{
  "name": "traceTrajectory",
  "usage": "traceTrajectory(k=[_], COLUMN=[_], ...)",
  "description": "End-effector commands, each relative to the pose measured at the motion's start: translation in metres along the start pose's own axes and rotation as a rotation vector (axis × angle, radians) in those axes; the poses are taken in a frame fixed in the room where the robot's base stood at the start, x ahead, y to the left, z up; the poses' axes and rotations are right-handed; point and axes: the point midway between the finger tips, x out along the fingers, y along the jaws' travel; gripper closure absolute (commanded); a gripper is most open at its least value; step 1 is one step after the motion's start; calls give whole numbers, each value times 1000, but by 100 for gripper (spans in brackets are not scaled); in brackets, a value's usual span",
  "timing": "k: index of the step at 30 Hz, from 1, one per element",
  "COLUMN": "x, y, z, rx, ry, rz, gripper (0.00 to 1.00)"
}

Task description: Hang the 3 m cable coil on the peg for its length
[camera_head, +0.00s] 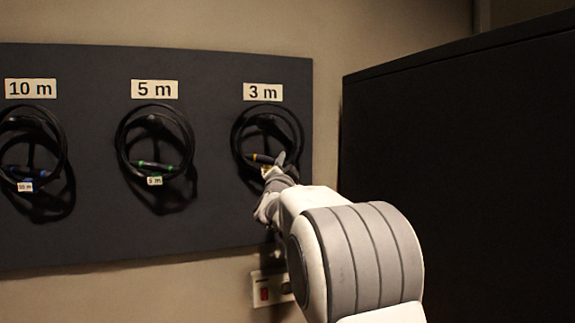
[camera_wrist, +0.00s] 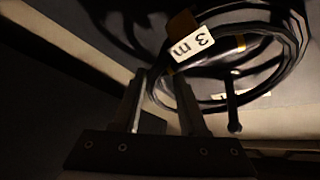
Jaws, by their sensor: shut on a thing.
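The 3 m cable coil (camera_head: 237,139) is a black ring with yellow bands, in front of the board below the 3 m label (camera_head: 263,92). My gripper (camera_head: 268,175) is at its lower part, shut on the coil. In the wrist view the coil (camera_wrist: 290,62) carries a white 3 m tag (camera_wrist: 192,43), upside down, just beyond my fingers (camera_wrist: 165,92). A dark peg with a rounded end (camera_wrist: 234,126) crosses the coil's rim there and seems to pass through the loop. I cannot tell whether the coil's weight rests on it.
On the dark board (camera_head: 100,85), the 5 m coil (camera_head: 120,147) with green bands and the 10 m coil (camera_head: 64,150) with blue bands hang below their labels. A large black cabinet (camera_head: 470,150) stands close on the right. A wall outlet (camera_head: 266,291) is below the board.

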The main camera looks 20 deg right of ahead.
Motion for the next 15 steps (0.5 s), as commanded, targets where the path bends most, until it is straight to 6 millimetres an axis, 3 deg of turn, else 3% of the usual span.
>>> traceTrajectory(k=[5,6,12,15], x=[0,0,0,0], y=[0,0,-1,0], z=[0,0,0,0], rx=[-2,-2,-1,-1], ry=[-1,-1,-1,0], rz=[-1,-1,-1,-1], gripper=[100,56,23,23])
